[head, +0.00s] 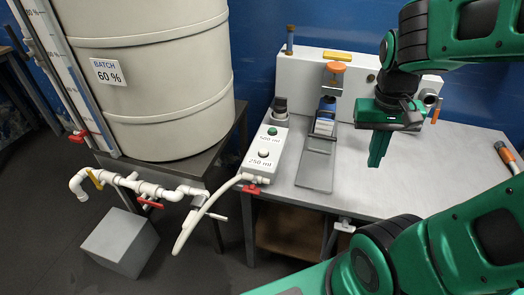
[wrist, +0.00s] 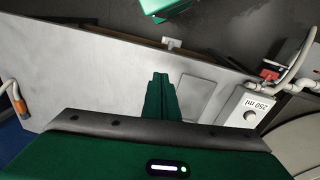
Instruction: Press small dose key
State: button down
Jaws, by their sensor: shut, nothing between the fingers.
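A white dosing box (head: 257,172) stands at the left edge of the steel table. It carries a white round key (head: 263,153) with the label "250 ml", the smaller dose, and a green key (head: 272,130) with the label "500 ml". In the wrist view the box (wrist: 233,108) is at the right, with its "250 ml" label upside down. My gripper (head: 376,163) is shut and empty, pointing down above the table, well to the right of the box and apart from it. Its closed fingers (wrist: 160,78) also show in the wrist view.
A flat grey plate with a stand (head: 316,172) lies between the box and my gripper. A white hose (head: 205,208) and red valve handle (head: 251,190) are by the box's front. A large batch tank (head: 150,110) stands left. The table's right part is mostly clear.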

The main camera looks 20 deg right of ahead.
jog(key=w+a+h, duration=0.1)
jog(key=w+h, duration=0.1)
jog(key=w, duration=0.5)
jog(key=n+t+h, duration=0.4)
jog(key=t, duration=0.1)
send_over(261, 153)
notch_tip(261, 153, down, 2)
jog(key=shift+f, duration=0.1)
jog(key=shift+f, duration=0.1)
jog(key=shift+f, duration=4.25)
jog(key=shift+f, duration=0.2)
jog(key=shift+f, duration=0.2)
